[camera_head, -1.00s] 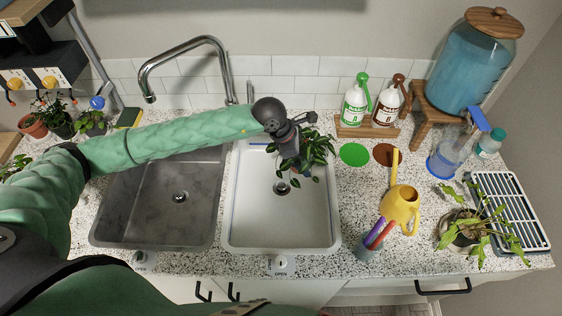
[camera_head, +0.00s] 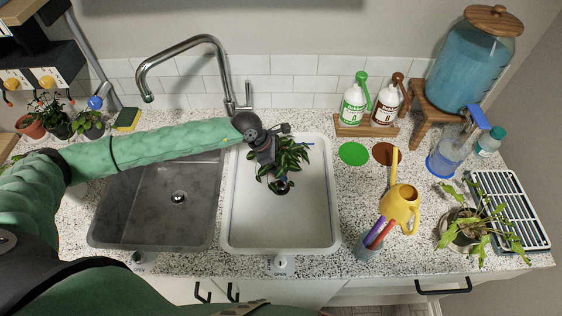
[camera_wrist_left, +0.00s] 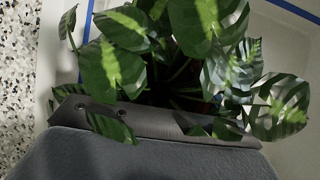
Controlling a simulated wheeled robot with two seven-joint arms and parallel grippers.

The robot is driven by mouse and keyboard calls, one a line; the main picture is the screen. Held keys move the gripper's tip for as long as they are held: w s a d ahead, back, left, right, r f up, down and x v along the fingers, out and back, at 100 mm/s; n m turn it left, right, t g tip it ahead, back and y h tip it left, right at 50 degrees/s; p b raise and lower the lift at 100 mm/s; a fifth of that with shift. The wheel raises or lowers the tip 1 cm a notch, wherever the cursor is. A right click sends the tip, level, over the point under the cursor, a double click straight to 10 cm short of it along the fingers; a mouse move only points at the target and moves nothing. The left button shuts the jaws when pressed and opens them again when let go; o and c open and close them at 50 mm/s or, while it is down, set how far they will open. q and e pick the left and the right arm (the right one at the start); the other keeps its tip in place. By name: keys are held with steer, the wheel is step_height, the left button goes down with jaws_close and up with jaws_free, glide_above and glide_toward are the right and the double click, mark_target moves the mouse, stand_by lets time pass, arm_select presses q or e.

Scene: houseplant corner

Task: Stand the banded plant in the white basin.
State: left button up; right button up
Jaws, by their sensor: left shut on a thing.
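The banded plant (camera_head: 290,157) has dark green leaves with pale bands, also filling much of the left wrist view (camera_wrist_left: 205,70). My left gripper (camera_head: 268,153) is shut on it at the far end of the white basin (camera_head: 295,222). The leaves overhang the basin's far part. The pot is mostly hidden by leaves and gripper, so I cannot tell whether it touches the basin floor. Blue tape runs along the basin edge in the wrist view. My right gripper is not in view.
A grey sink (camera_head: 150,215) lies left of the basin, with a chrome faucet (camera_head: 233,85) behind. A yellow watering can (camera_head: 400,205), pen cup (camera_head: 368,247) and another plant (camera_head: 462,230) stand to the right. The basin's near part is clear.

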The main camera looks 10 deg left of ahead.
arm_select(q)
steer(key=o, duration=1)
steer(key=shift+o, duration=0.5)
steer(key=shift+r, duration=0.3)
steer(key=p+v, duration=0.2)
steer(key=v, duration=0.8)
steer(key=shift+a+r, duration=0.3)
steer(key=shift+s+a+r, duration=0.1)
steer(key=shift+a+r, duration=0.1)
steer(key=shift+r, duration=0.15)
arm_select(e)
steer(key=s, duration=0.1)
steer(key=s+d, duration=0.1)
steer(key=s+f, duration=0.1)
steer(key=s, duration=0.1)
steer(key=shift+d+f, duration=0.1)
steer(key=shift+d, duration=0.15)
